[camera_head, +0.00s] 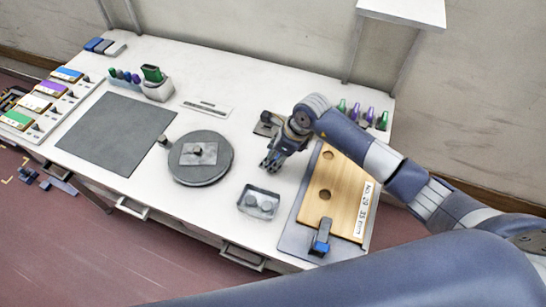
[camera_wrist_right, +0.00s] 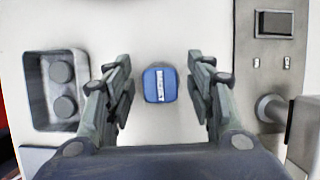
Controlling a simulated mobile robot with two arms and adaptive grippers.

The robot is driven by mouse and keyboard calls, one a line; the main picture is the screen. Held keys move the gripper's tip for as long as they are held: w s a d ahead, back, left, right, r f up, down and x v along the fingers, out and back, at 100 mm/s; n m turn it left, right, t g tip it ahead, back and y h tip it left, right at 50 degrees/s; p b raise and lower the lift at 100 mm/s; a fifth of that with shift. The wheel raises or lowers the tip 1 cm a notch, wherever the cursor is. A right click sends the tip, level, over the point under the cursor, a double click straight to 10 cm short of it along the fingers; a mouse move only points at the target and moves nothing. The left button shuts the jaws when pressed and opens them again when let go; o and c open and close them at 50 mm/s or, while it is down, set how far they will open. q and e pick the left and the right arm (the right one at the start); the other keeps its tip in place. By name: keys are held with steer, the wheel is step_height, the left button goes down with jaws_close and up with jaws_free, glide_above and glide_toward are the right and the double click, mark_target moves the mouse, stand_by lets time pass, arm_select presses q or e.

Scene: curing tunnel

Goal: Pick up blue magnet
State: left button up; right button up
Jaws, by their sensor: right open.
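A small blue block (camera_wrist_right: 160,85) with rounded corners and a white marked strip on top, which looks like the blue magnet, lies on the white table. In the right wrist view it sits between the spread fingers of my right gripper (camera_wrist_right: 160,88), with a gap on each side. In the head view my right gripper (camera_head: 270,164) is over the table between the round grey turntable and the wooden board, and it hides the block. My right gripper is open and holds nothing. My left gripper is not in view.
A small clear tray (camera_head: 258,202) with round pieces is close by; it also shows in the wrist view (camera_wrist_right: 57,88). A wooden board (camera_head: 343,185) with a blue clamp (camera_head: 320,238) is at right. The turntable (camera_head: 200,158) and a dark mat (camera_head: 117,133) are at left.

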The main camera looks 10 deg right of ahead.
jaws_close()
steer(key=shift+r, duration=0.1)
